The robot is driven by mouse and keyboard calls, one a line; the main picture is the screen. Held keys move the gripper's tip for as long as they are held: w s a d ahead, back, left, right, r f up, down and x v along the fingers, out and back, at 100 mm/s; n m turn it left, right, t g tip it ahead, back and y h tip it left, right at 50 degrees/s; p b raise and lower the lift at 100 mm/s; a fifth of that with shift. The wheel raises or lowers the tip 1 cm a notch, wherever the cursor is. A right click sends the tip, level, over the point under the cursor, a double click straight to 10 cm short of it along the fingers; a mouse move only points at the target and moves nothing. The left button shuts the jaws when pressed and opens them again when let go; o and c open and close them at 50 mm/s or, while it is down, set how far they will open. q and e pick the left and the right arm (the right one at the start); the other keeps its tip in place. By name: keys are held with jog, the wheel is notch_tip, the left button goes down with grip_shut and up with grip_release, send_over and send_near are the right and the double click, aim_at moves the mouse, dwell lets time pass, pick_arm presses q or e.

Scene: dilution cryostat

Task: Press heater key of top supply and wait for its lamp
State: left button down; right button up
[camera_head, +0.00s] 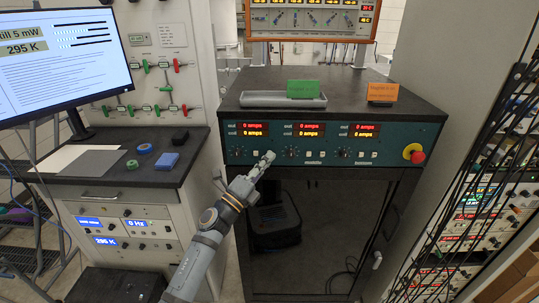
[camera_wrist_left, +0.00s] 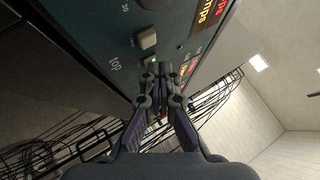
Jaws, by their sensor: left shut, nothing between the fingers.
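The teal power supply panel (camera_head: 333,143) has three groups of red and amber displays, all appearing to read 0 amps. My left gripper (camera_head: 266,157) is shut and empty, in front of the panel's lower edge below the left group. In the left wrist view its closed fingertips (camera_wrist_left: 160,74) lie close to the panel face; I cannot tell whether they touch it. A pale square key (camera_wrist_left: 147,38) stands just beyond the fingertips, beside a label that seems to read "top". A small green lit lamp (camera_wrist_left: 153,60) shows between key and fingertips. My right gripper is not in view.
A red knob on a yellow base (camera_head: 414,154) sits at the panel's right end. A grey tray with a green card (camera_head: 303,89) and an orange card (camera_head: 382,92) stand on the cabinet top. Black cables hang at the right. A monitor (camera_head: 62,55) stands left.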

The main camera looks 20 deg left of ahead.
pick_arm(q)
jog(key=shift+s, duration=0.15)
jog(key=shift+s+d, duration=0.2)
jog(key=shift+s, duration=0.5)
jog(key=s, duration=0.2)
jog(key=s+d+p, duration=0.1)
jog(key=s, duration=0.1)
jog(key=shift+s+d, duration=0.2)
jog(key=shift+s, duration=0.15)
jog(key=shift+f, duration=0.15)
